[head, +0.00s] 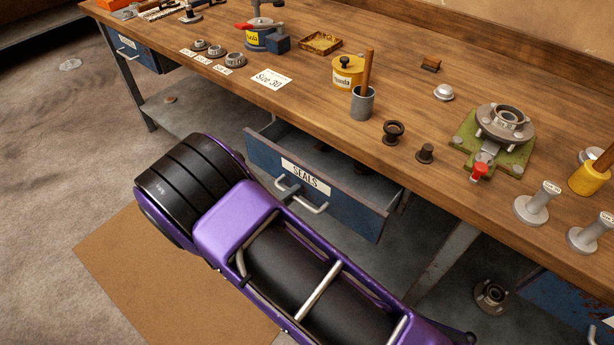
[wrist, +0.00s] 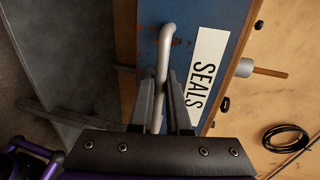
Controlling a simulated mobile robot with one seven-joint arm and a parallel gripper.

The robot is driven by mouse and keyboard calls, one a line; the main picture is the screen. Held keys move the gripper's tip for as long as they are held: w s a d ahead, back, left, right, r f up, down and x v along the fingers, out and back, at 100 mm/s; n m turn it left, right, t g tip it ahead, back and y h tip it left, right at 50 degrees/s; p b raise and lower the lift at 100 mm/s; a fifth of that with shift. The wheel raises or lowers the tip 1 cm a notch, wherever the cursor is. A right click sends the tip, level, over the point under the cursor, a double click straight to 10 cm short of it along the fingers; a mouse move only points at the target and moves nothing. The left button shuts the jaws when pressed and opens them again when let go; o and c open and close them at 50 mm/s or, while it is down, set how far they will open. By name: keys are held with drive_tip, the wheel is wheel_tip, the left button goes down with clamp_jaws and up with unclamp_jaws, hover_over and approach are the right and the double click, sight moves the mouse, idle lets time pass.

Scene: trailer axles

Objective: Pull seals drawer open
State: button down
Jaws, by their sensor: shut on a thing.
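The blue seals drawer (head: 345,205) with its white SEALS label (head: 305,173) hangs under the wooden workbench. It stands partly open, with its inside and some dark items showing behind the front panel. Its pale bar handle (head: 312,207) shows in the head view, partly hidden by my arm. In the wrist view the handle (wrist: 167,48) runs between the two fingers of my gripper (wrist: 165,88), which is shut on it beside the SEALS label (wrist: 207,75). My arm hides most of the gripper in the head view.
The workbench top (head: 400,95) above holds a grey cup (head: 363,104), a yellow pot (head: 347,72), dark bushings and a green fixture (head: 495,140). Another blue drawer (head: 135,50) is at the far left. A bench leg (head: 445,262) stands right of the seals drawer. Floor in front is open.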

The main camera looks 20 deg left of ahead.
drive_tip(key=f+v, duration=0.3)
drive_tip(key=v, duration=1.2)
drive_tip(key=shift+s+a, duration=0.15)
drive_tip(key=shift+s, duration=0.45)
drive_tip(key=c, duration=0.9)
unclamp_jaws()
drive_tip(key=v, duration=1.7)
drive_tip(key=shift+s+a, duration=0.1)
drive_tip(key=shift+s, duration=0.15)
drive_tip(key=shift+w+a, duration=0.1)
